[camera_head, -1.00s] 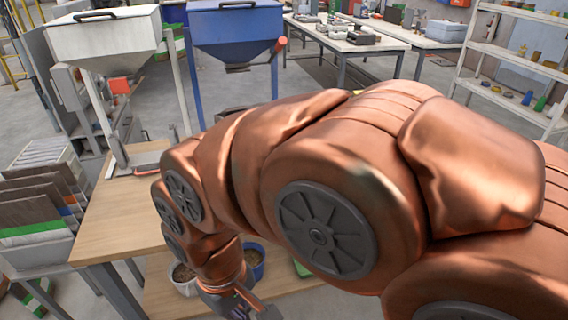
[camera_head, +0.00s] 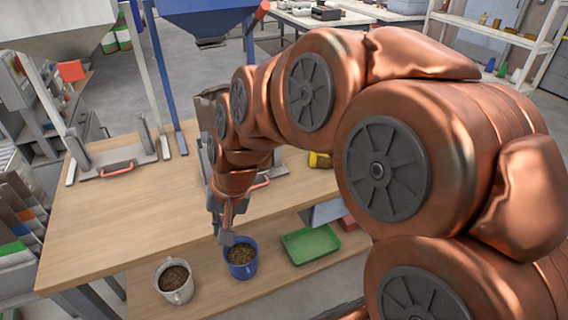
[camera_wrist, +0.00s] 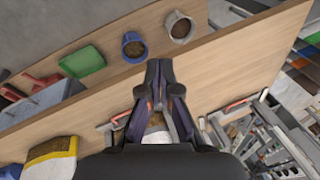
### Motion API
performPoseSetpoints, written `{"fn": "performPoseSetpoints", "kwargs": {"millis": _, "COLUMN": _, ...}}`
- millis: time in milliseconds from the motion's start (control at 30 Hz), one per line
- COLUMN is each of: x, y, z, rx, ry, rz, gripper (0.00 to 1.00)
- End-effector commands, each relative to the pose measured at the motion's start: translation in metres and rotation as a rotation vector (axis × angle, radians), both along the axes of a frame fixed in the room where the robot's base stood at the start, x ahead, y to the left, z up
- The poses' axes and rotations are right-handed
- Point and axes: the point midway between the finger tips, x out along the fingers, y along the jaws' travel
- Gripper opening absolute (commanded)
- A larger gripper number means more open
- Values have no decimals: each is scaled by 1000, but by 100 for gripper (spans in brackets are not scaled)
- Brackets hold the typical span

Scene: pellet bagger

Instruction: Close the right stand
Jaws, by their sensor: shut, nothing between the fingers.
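The right stand (camera_head: 277,168) is on the wooden table, mostly hidden behind my arm in the head view. Part of its grey metal and its red handle (camera_head: 261,184) show. I cannot tell how far open it is. My gripper (camera_head: 227,237) is shut and empty, pointing down near the table's front edge, in front of the stand and apart from its handle. In the wrist view the shut fingers (camera_wrist: 160,72) are over the table. The left stand (camera_head: 118,160), with grey uprights and a red handle, is at the table's back left.
Below the table's front edge, a lower shelf holds a white mug (camera_head: 174,281) and a blue mug (camera_head: 241,258) of pellets, and a green tray (camera_head: 309,244). A blue hopper (camera_head: 205,22) hangs behind. The table's (camera_head: 130,215) front left is clear.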

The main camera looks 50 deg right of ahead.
Motion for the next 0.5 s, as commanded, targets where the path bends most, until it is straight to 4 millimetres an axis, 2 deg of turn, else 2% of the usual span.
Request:
{"fn": "performPoseSetpoints", "kwargs": {"millis": 33, "x": 13, "y": -17, "z": -13, "rx": 22, "ry": -31, "rz": -90, "gripper": 0}}
{"fn": "performPoseSetpoints", "kwargs": {"millis": 167, "x": 44, "y": -64, "z": -20, "rx": 72, "ry": -134, "rz": -319, "gripper": 0}}
{"fn": "performPoseSetpoints", "kwargs": {"millis": 233, "x": 58, "y": -95, "z": -24, "rx": 97, "ry": -191, "rz": -445, "gripper": 0}}
{"fn": "performPoseSetpoints", "kwargs": {"millis": 367, "x": 71, "y": -157, "z": -31, "rx": 145, "ry": -295, "rz": -682, "gripper": 0}}
{"fn": "performPoseSetpoints", "kwargs": {"millis": 500, "x": 71, "y": -225, "z": -36, "rx": 189, "ry": -400, "rz": -916, "gripper": 0}}
